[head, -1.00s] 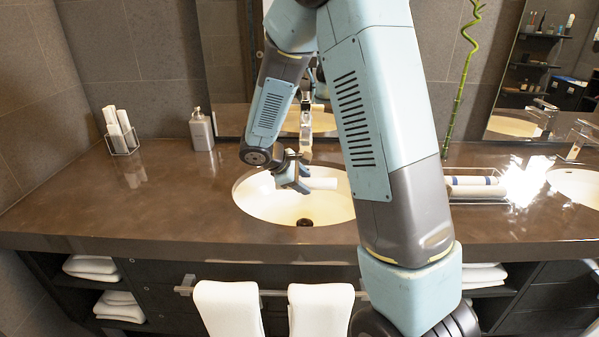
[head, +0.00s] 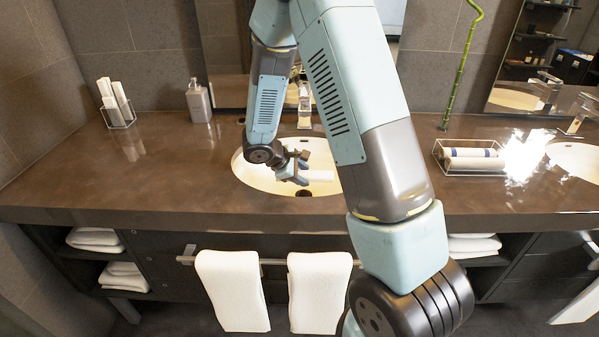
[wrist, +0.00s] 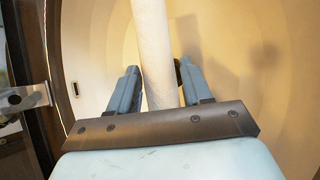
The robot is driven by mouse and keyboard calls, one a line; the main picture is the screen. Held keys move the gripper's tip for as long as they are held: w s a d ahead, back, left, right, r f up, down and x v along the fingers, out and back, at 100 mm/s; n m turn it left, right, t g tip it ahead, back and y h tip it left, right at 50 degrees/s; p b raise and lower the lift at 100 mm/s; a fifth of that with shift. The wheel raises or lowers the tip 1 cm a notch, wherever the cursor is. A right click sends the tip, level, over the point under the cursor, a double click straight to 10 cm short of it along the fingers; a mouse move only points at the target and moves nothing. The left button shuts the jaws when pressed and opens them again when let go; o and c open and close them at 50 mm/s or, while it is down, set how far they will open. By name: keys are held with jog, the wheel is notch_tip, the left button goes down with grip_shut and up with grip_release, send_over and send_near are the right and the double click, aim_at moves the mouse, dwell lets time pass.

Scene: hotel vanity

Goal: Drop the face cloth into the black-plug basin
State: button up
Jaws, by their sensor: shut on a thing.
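The face cloth (head: 319,176) is a white roll. My gripper (head: 297,168) is shut on it and holds it level over the left basin (head: 252,178). That basin is pale and oval, with a dark plug (head: 304,193) at its bottom, below and in front of the cloth. In the wrist view the cloth (wrist: 152,38) sticks out between the two blue fingers of my gripper (wrist: 157,82), with the basin wall (wrist: 215,45) behind. I cannot tell whether the cloth touches the basin.
A tap (head: 304,105) stands behind this basin. A second basin (head: 575,183) is at the far right. A wire tray (head: 441,158) with rolled cloths, a soap dispenser (head: 198,102) and a holder (head: 118,120) with white rolls stand on the counter (head: 120,190). The left counter is mostly clear.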

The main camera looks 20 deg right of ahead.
jog(key=o, duration=1.3)
jog(key=shift+r, duration=0.1)
jog(key=v, duration=1.3)
jog(key=shift+s+a, duration=0.1)
jog(key=shift+a, duration=0.2)
jog(key=s+d+r+m+y, duration=0.3)
jog(key=s+d+r+m, duration=0.45)
jog(key=s+r, duration=0.5)
jog(key=s+r+m+t+y, duration=0.1)
jog(key=s+r, duration=0.2)
jog(key=s, duration=0.1)
jog(key=s+d+r+m+t+y, duration=0.1)
jog(key=s+r+m+y, duration=0.1)
jog(key=s+r, duration=0.1)
jog(key=s+r+m+t+y, duration=0.1)
jog(key=s+r+m, duration=0.1)
jog(key=s, duration=0.3)
jog(key=shift+s+d+r+y, duration=0.3)
jog(key=shift+s+r+y, duration=0.1)
jog(key=shift+r, duration=0.05)
